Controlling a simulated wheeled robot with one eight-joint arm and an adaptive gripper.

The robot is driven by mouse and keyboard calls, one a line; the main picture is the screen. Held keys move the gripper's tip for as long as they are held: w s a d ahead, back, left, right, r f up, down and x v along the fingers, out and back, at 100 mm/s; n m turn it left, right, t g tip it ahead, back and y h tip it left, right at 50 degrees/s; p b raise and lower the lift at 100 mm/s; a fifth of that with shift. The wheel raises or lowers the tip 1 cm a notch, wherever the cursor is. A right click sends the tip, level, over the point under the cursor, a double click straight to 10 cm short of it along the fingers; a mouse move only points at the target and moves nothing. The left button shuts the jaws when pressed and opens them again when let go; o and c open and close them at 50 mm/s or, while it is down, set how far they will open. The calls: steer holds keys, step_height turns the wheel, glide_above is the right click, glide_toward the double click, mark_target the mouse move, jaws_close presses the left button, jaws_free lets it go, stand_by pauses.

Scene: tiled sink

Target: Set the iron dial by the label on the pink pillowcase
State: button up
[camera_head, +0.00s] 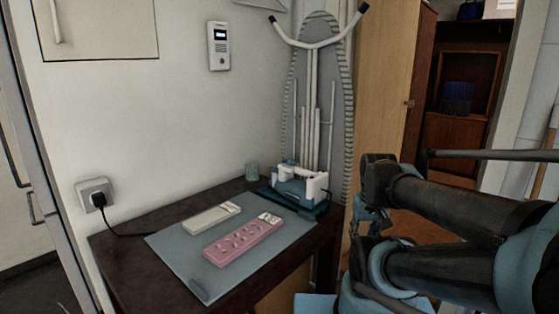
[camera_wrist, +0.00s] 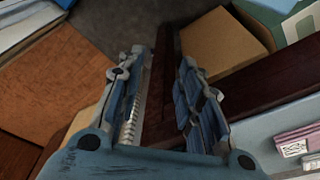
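A pink folded pillowcase (camera_head: 242,239) lies on a grey-blue mat (camera_head: 176,257) on the dark table. A white label (camera_head: 270,219) shows at its far right end, too small to read. Its corner also shows at the right edge of the wrist view (camera_wrist: 293,137). The white and teal iron (camera_head: 297,182) rests on a dark teal base at the back right of the table. Its dial setting cannot be made out. My gripper (camera_wrist: 163,60) is open and empty in the wrist view. It is apart from the iron and the pillowcase, beyond the table's right side.
A cream folded cloth (camera_head: 211,218) with a label lies left of the pillowcase. A black cord runs from the wall socket (camera_head: 94,192) to the table. An ironing board (camera_head: 318,100) leans behind the iron. A cardboard box (camera_wrist: 222,43) sits below the gripper.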

steer(key=shift+a, duration=0.3)
steer(key=shift+o, duration=0.6)
steer(key=shift+o, duration=1.2)
steer(key=shift+s+r, duration=0.25)
steer(key=shift+s, duration=0.05)
step_height(320, 180, up, 30)
steer(key=n+g, duration=0.2)
steer(key=n, duration=0.8)
glide_above(291, 160)
step_height(291, 160, down, 17)
steer(key=shift+w+r, duration=0.1)
steer(key=shift+c, duration=0.3)
